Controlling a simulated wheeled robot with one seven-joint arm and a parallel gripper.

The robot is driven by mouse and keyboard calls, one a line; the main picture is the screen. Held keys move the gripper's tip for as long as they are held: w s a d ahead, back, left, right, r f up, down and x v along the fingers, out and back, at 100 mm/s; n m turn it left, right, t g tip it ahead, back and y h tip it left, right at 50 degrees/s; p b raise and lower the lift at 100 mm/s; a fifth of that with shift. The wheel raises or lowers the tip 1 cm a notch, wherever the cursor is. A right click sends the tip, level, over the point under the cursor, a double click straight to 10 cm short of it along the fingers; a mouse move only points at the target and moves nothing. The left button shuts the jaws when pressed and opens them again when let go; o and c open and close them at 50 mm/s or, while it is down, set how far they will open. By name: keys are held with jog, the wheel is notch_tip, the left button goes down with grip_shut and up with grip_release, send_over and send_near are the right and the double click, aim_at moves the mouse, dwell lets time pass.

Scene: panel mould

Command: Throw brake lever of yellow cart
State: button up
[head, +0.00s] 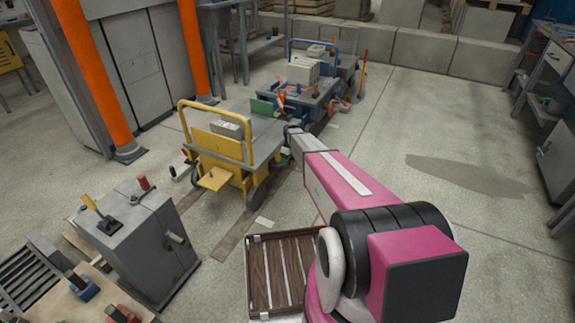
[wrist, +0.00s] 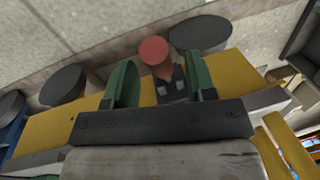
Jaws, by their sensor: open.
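The yellow cart (head: 218,148) stands on the floor left of centre in the head view, with a yellow push handle and a grey deck. Its yellow side (wrist: 238,72) and dark wheels fill much of the wrist view. The brake lever (wrist: 154,51) has a red knob and a dark base on that side. My gripper (wrist: 161,80) is open, with its green fingers apart on either side of the lever; I cannot tell whether they touch it. In the head view my gripper (head: 286,155) is at the cart's right side, mostly hidden by my arm, and the lever is not visible there.
A blue cart (head: 298,92) stands behind the yellow one. A grey cabinet with levers (head: 135,235) is at the front left, and a slatted wooden crate (head: 262,275) at the front. Orange posts (head: 95,70) rise at left. Floor at right is open.

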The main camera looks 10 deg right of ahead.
jog(key=shift+s+a+f, duration=0.1)
jog(key=shift+s+f, duration=0.05)
jog(key=shift+f, duration=0.95)
grip_shut()
notch_tip(320, 180, down, 10)
jog(key=n+t+y, duration=0.1)
jog(key=t+y, duration=0.5)
jog(key=y, duration=0.3)
jog(key=shift+t+y, duration=0.3)
jog(key=shift+y, duration=0.1)
